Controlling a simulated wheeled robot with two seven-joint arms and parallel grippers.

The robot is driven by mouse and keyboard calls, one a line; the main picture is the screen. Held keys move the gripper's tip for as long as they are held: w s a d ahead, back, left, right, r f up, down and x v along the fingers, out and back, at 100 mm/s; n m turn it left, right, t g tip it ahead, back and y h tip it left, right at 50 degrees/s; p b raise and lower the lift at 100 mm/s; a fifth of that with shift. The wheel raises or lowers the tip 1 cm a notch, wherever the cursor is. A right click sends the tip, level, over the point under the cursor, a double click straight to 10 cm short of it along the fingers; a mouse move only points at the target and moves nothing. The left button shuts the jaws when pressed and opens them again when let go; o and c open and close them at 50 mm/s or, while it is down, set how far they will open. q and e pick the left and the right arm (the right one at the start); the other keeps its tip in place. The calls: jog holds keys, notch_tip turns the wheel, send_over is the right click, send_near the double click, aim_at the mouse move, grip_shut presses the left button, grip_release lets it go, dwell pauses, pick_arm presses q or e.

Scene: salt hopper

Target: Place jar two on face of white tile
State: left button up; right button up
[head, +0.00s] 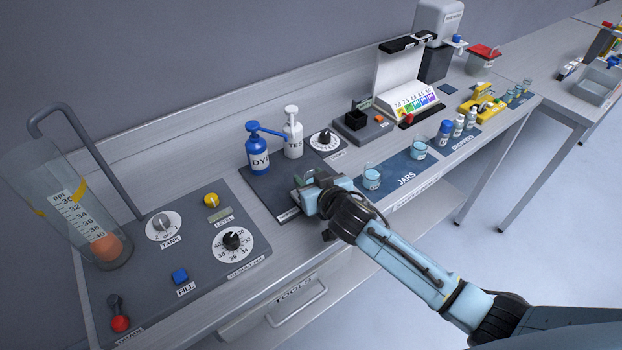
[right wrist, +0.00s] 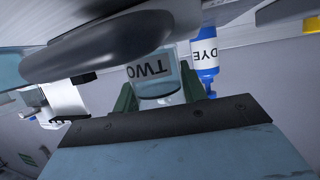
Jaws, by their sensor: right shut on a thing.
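My right gripper (head: 308,192) is shut on jar two (right wrist: 155,82), a clear jar with pale blue contents and the label TWO, upside down in the right wrist view. In the head view the gripper is over the front edge of the dark dispenser mat (head: 262,184), in front of the blue DYE bottle (head: 259,152), and mostly hides the jar. I cannot clearly make out a flat white tile; the area under the gripper is hidden. My left gripper is not in view.
Two other jars (head: 372,178) (head: 418,148) stand on the blue JARS mat (head: 397,165). A white TEST bottle (head: 292,133) is beside the DYE bottle. A white upright panel (head: 397,72) stands behind a colour chart. The tank console (head: 180,250) fills the left.

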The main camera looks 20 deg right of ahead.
jog(key=shift+r, duration=0.1)
jog(key=o, duration=1)
jog(key=shift+f, duration=0.2)
jog(key=shift+r, duration=0.25)
jog(key=v, duration=1.2)
jog(key=shift+p, duration=0.4)
